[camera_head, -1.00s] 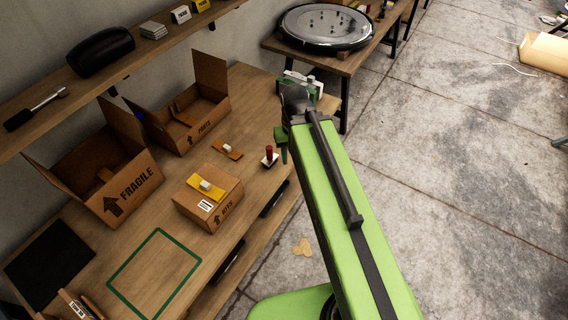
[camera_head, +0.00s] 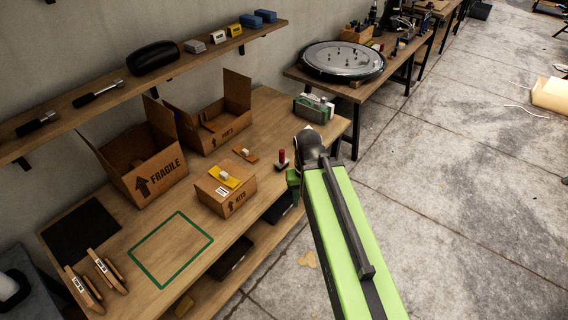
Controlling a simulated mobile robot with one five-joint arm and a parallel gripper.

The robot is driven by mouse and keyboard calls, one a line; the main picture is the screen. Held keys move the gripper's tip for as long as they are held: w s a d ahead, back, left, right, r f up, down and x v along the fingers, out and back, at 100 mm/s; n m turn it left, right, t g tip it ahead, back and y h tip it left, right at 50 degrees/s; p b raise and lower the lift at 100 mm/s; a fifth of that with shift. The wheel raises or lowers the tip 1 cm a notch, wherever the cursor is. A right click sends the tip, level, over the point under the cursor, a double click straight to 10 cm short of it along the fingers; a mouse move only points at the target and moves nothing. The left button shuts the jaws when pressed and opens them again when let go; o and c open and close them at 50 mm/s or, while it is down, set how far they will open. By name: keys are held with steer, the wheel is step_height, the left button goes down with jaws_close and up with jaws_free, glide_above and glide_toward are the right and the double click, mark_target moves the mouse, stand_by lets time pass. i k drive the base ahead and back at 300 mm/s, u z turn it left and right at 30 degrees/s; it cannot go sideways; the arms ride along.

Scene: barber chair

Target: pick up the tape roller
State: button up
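I cannot tell for sure which item is the tape roller. A small tool with a red upright handle (camera_head: 283,160) stands near the table's front edge. A yellow piece with a white part (camera_head: 225,177) lies on the closed carton marked KITS (camera_head: 240,200). A flat orange-brown piece with a white part (camera_head: 246,154) lies on the table behind it. My gripper (camera_head: 293,181) shows only as a green tip below the dark wrist, by the table's front edge, close to the red-handled tool in the picture. Its fingers are mostly hidden, and no held thing shows.
The wooden table (camera_head: 130,262) also bears an open FRAGILE carton (camera_head: 158,180), another open carton (camera_head: 215,135), a green-outlined square and a grey-green holder (camera_head: 313,108). A shelf (camera_head: 120,100) runs above it. The concrete floor (camera_head: 450,210) to the right is mostly clear.

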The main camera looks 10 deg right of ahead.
mark_target(283, 162)
steer(key=u, duration=0.1)
steer(key=i, duration=0.9)
steer(key=u, duration=2.55)
steer(key=k, duration=1.15)
steer(key=z, duration=0.7)
steer(key=i, duration=1)
steer(key=u, duration=0.1)
